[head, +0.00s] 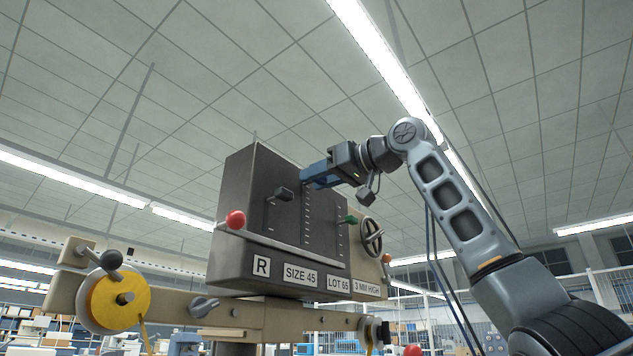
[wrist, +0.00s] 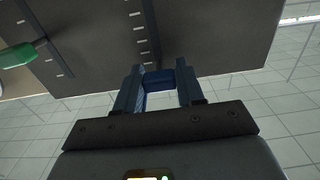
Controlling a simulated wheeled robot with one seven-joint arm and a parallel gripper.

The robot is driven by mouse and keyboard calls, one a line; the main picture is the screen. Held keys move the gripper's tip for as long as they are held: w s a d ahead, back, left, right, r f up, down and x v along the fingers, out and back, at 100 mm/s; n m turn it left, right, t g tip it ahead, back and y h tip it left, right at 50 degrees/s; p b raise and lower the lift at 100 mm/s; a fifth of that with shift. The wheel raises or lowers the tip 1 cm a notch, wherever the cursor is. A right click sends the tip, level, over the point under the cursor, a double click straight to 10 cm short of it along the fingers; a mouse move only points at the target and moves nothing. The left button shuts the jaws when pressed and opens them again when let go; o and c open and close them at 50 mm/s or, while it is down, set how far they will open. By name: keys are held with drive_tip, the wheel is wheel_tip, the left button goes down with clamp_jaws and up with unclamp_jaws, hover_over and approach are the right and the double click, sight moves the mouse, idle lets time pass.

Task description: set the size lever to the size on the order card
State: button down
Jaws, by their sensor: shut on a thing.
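The order labels on the lower front of the dark machine housing (head: 238,235) read "R", "SIZE 45" (head: 300,275), "LOT 65" and "3 MM HIGH". The housing face has three upright slots with white tick marks. My gripper (head: 308,178) is at the upper part of the middle slot. In the wrist view its fingers (wrist: 158,88) are shut on a blue lever knob (wrist: 158,77) at this slot. A dark lever knob (head: 284,194) stands in the left slot. A green lever knob (head: 351,219) is in the right slot and also shows in the wrist view (wrist: 17,55). No numbers are readable beside the ticks.
A bar with a red ball (head: 236,220) crosses the machine front below the levers. A handwheel (head: 372,236) is at the right side. A yellow foil roll (head: 120,299) hangs at lower left. The space above the housing is clear.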

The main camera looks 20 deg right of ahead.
drive_tip(key=c, duration=0.8)
unclamp_jaws()
drive_tip(key=shift+o, duration=0.2)
drive_tip(key=b+v, duration=0.2)
drive_tip(key=v, duration=0.5)
drive_tip(key=shift+s+d, duration=0.2)
drive_tip(key=shift+s, duration=0.15)
